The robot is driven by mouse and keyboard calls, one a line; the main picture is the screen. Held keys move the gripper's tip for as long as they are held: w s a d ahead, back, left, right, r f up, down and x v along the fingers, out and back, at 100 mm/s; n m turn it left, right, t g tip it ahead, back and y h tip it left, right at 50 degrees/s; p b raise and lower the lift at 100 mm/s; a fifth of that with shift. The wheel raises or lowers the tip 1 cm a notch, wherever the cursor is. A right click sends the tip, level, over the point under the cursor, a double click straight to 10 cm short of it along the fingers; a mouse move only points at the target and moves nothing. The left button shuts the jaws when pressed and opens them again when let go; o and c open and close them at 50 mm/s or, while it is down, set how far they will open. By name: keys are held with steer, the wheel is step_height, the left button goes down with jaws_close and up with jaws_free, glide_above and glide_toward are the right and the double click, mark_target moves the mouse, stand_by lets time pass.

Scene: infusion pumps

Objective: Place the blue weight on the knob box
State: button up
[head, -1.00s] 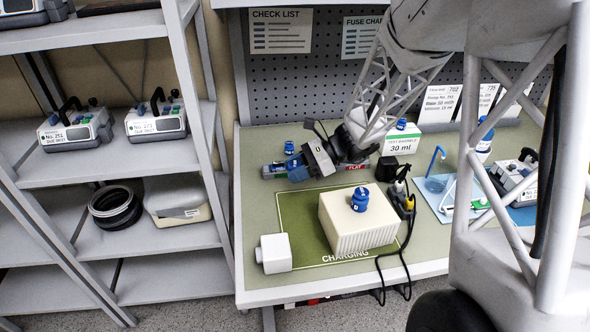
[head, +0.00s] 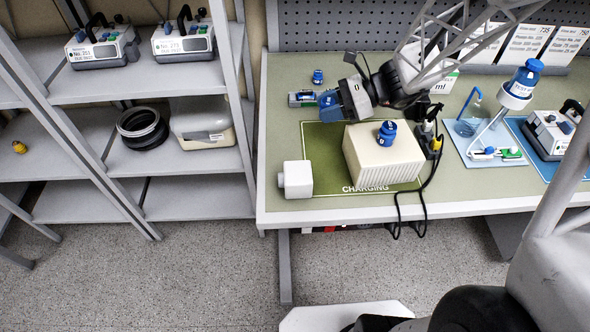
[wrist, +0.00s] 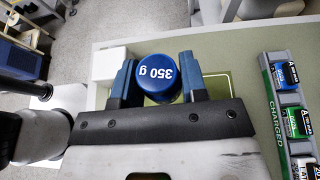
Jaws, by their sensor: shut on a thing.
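A blue weight (wrist: 158,78) marked 350 g sits between the blue fingers of my gripper (wrist: 156,68) in the wrist view. My gripper is shut on it. In the head view my gripper (head: 330,103) is over the back left of the bench, and the held weight is hard to tell from the blue fingers. The small white box with a round knob on its left side (head: 299,179) stands at the front left corner of the green charging mat (head: 325,140). It also shows in the wrist view (wrist: 108,62), left of the weight. My gripper is behind it, apart from it.
A ribbed cream block (head: 385,160) with another blue weight (head: 387,133) on top stands right of the white box. A third blue weight (head: 318,76) stands at the back. A battery tray (wrist: 285,115) lies right of my gripper. Black cables (head: 430,185) hang over the front edge.

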steer(key=s+a+f+m+t, duration=0.1)
steer(key=s+a+m+t, duration=0.1)
steer(key=s, duration=2.4)
steer(key=shift+a+m+t, duration=0.3)
steer(key=shift+t, duration=0.1)
steer(key=shift+s+f, duration=0.1)
glide_above(295, 172)
steer(key=shift+f, duration=0.75)
steer(key=shift+f, duration=0.1)
steer(key=shift+f, duration=1.65)
steer(key=shift+f, duration=0.1)
